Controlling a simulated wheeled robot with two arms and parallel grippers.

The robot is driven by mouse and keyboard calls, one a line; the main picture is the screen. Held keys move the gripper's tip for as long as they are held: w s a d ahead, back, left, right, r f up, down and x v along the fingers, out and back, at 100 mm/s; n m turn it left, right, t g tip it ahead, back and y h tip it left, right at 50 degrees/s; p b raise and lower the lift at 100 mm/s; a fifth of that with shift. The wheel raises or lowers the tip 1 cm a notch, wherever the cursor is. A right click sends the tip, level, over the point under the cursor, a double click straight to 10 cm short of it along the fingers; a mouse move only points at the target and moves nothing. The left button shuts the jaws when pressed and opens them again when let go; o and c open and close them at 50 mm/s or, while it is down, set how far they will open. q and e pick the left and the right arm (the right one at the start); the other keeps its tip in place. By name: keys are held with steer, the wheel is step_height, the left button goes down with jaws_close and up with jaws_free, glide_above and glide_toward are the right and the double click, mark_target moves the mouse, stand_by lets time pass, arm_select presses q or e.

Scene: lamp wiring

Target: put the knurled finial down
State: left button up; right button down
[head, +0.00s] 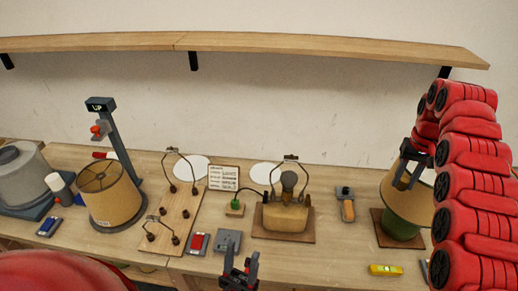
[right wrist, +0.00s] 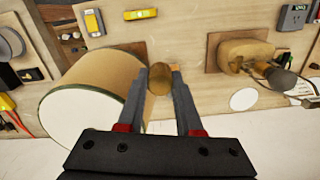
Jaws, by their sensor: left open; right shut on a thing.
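The knurled finial (right wrist: 159,78) is a small brass-coloured knob between the fingertips of my right gripper (right wrist: 158,86), which is shut on it. In the head view my right gripper (head: 404,177) is high at the right, by the tan shade (head: 408,204) of the lamp with a green base (head: 401,226). The finial cannot be made out there. In the right wrist view the shade (right wrist: 90,98) lies just left of the fingers. My left gripper (head: 239,271) is open and empty at the bottom middle of the head view, near the table's front.
A yellow level (head: 386,270) lies in front of the green lamp. A beige lamp base (head: 285,218) stands on a board mid-table. A grey and orange device (head: 346,204) lies between the lamps. Bare tabletop (head: 340,252) shows in front of it. A shaded lamp (head: 110,198) stands left.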

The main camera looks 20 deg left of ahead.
steer(key=shift+s+f, duration=0.1)
steer(key=shift+d+f, duration=0.1)
steer(key=shift+d, duration=0.35)
steer(key=shift+s+a, duration=0.1)
steer(key=shift+a, duration=0.1)
steer(key=shift+d+f, duration=0.2)
steer(key=shift+d, duration=0.1)
steer(key=shift+d+f+m+b, duration=0.1)
steer(key=shift+d+m+b, duration=0.05)
steer(key=shift+m+b, duration=0.2)
steer(key=shift+d, duration=0.1)
